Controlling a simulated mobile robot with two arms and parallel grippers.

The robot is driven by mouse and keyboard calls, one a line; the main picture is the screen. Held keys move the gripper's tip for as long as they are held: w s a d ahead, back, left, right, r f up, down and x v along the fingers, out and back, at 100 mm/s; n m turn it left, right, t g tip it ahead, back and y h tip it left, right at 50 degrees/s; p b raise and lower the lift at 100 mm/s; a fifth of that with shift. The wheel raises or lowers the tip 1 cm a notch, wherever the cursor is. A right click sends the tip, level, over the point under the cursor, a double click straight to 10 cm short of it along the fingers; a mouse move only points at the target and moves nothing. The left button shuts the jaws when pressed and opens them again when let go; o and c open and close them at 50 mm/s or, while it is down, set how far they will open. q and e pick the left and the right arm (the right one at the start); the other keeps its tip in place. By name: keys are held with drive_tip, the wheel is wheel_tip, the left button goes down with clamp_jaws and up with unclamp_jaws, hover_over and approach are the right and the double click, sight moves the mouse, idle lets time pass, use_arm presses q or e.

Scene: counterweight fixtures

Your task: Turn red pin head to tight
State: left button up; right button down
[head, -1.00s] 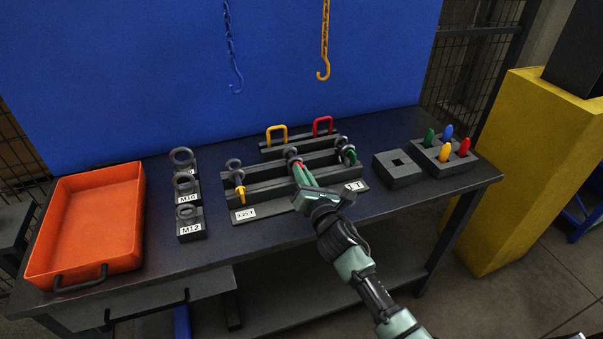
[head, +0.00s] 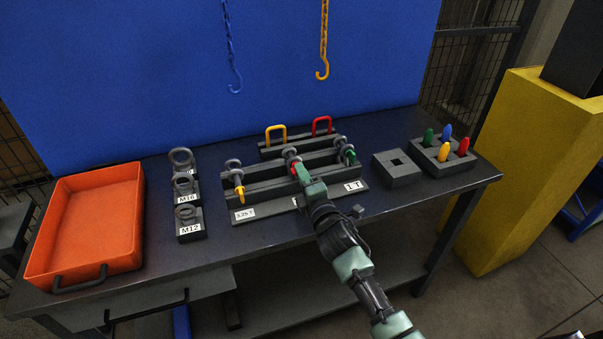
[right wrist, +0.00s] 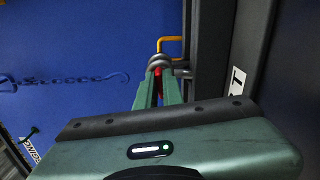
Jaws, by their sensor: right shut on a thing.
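The red pin head (head: 294,169) sits at the middle shackle (head: 290,154) of the dark rack on the table. My right gripper (head: 298,172) is shut on the red pin head, its fingers reaching in from the front. In the right wrist view, the red pin (right wrist: 158,71) shows between the fingertips of my right gripper (right wrist: 157,82), just below the grey shackle (right wrist: 157,62). The fingers hide most of the pin head. My left gripper is not in view.
A yellow pin (head: 239,190) and a green pin (head: 350,157) sit in the shackles on either side. An orange tray (head: 100,262) is at the left. A block of colored pegs (head: 466,163) and an empty square block (head: 397,170) stand at the right. Hooks hang above.

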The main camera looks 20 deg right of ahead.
drive_tip(key=m, duration=0.5)
drive_tip(key=shift+f+m+p, duration=0.1)
drive_tip(key=shift+m+p, duration=0.2)
drive_tip(key=m+p, duration=0.1)
drive_tip(key=m, duration=0.4)
drive_tip(key=shift+a, duration=0.1)
drive_tip(key=m+p, duration=0.1)
drive_tip(key=m, duration=0.3)
drive_tip(key=shift+f+m, duration=0.1)
drive_tip(key=shift+m, duration=0.3)
drive_tip(key=shift+a+f+m, duration=0.1)
drive_tip(key=shift+m, duration=1.8)
drive_tip(key=c, duration=1.5)
unclamp_jaws()
drive_tip(key=shift+c, duration=0.2)
